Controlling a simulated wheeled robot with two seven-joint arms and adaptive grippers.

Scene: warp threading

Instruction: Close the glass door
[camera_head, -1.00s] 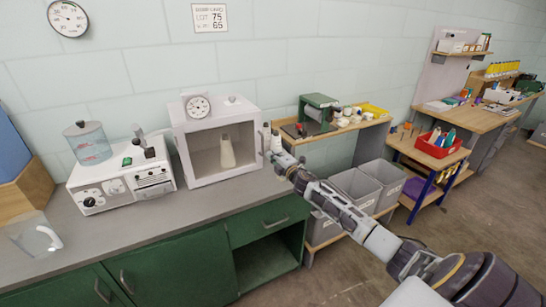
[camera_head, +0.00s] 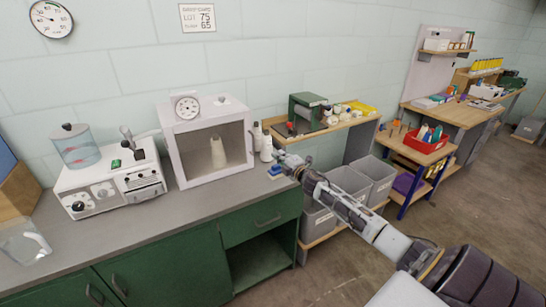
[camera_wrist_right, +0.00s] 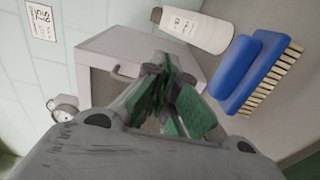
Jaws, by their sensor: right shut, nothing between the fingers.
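The white cabinet (camera_head: 213,110) stands on the grey bench against the wall. Its glass door (camera_head: 203,163) faces forward and lies about flush with the front; I cannot tell whether a thin gap is left. The door handle (camera_head: 250,143) is on the right edge and also shows in the right wrist view (camera_wrist_right: 124,73). A pale cone (camera_head: 218,153) shows behind the glass. My right gripper (camera_head: 281,159) is shut and empty, to the right of the door and apart from the handle. My left gripper is out of view.
A white device (camera_head: 110,182) stands left of the cabinet. A clear jug (camera_head: 22,242) is at the bench's left. The bench in front of the door is clear.

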